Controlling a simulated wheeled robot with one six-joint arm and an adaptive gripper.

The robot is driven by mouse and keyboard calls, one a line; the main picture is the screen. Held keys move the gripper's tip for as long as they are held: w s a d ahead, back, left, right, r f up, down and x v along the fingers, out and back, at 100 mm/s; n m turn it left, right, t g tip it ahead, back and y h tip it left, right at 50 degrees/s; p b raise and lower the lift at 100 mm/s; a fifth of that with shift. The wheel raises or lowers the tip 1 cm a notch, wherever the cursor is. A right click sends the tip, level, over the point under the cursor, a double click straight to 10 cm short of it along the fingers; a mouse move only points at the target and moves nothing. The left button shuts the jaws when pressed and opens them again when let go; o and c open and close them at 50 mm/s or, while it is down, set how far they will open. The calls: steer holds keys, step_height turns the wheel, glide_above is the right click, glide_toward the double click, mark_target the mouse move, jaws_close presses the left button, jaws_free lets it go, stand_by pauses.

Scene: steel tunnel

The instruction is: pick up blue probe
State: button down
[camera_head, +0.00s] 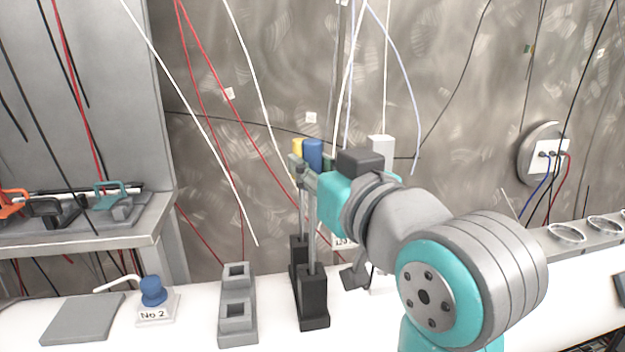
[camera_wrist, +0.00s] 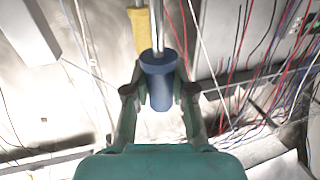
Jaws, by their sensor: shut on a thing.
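The blue probe has a blue cylindrical handle (camera_head: 312,154) and a thin metal rod that runs down to a black block (camera_head: 313,303) on the white bench. My gripper (camera_head: 315,172) is shut on the blue handle. In the wrist view the handle (camera_wrist: 157,88) stands between the two fingers, with its rod leading away. I cannot tell whether the rod tip is in the block or just above it. The head view partly hides the fingers behind the wrist.
A yellow probe (camera_head: 297,147) stands close behind the blue one and also shows in the wrist view (camera_wrist: 140,32). A grey holder with two square sockets (camera_head: 238,304) and a blue knob on a "No 2" plate (camera_head: 152,291) are to the left. Cables hang along the wall.

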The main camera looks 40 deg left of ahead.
steer(key=shift+r, duration=3.95)
